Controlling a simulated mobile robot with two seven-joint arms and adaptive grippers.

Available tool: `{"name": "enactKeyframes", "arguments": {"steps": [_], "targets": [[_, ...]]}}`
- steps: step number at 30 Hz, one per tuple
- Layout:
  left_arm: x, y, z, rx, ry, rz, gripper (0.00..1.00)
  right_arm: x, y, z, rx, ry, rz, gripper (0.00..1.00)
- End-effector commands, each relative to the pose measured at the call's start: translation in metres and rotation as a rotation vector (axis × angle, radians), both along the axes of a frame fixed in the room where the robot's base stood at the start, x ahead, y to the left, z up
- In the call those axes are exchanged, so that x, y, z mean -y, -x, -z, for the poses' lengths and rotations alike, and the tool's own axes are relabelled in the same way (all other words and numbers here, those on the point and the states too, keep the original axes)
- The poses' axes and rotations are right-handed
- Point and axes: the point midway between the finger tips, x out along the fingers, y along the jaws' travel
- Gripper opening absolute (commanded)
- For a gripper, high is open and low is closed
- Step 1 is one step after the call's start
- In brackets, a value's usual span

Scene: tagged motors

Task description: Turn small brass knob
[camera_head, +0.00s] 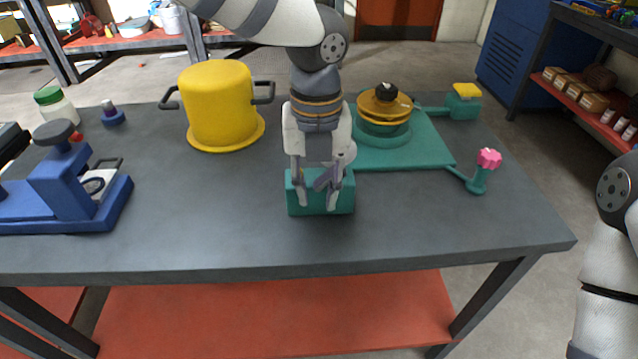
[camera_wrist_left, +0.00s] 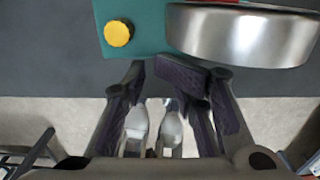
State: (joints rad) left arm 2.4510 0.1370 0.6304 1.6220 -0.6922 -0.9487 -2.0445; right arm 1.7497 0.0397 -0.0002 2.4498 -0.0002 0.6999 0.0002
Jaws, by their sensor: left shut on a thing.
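A teal box (camera_head: 296,205) stands near the front edge of the grey table. My left gripper (camera_head: 322,190) reaches down in front of it and covers much of it. The left wrist view shows the teal box (camera_wrist_left: 148,30) with a small round yellow-gold knob (camera_wrist_left: 119,33) on it, and a large round steel part (camera_wrist_left: 243,38) beside that. My left gripper's dark pads (camera_wrist_left: 155,75) lie below the knob, close to the steel part's lower edge. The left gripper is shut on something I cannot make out. My right arm shows at the right edge; its gripper is out of view.
A yellow pot (camera_head: 220,105) stands left of my left arm. A teal base (camera_head: 425,148) with a brass-coloured stack (camera_head: 385,105) and a pink knob (camera_head: 489,158) lies to the right. A blue fixture (camera_head: 65,185) sits at far left. The table's front right is clear.

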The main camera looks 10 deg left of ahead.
Motion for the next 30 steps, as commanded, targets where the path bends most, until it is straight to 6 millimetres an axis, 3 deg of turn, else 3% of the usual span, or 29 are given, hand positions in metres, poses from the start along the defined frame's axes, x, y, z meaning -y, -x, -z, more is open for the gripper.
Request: {"name": "enactKeyframes", "arguments": {"steps": [8,11,18,21,29,30], "targets": [[0.000,0.000,0.000,0.001,0.000,-0.022,0.00,0.000,-0.001,-0.001,0.004,0.000,0.000,0.67],[0.000,0.000,-0.006,0.014,-0.002,-0.207,0.00,0.000,-0.011,-0.010,0.041,0.000,0.000,0.67],[0.000,-0.001,0.000,0.010,-0.006,-1.004,0.00,0.000,-0.010,-0.009,0.038,0.000,0.000,0.67],[0.001,-0.001,-0.001,0.012,-0.003,-1.228,0.00,0.000,-0.010,-0.009,0.037,0.000,0.000,0.67],[0.000,-0.002,-0.002,0.011,0.001,-1.306,0.00,0.000,-0.010,-0.009,0.038,0.000,0.000,0.67],[0.000,-0.002,-0.002,0.012,0.001,-1.305,0.22,0.000,-0.010,-0.009,0.038,0.000,0.000,0.67]]}}
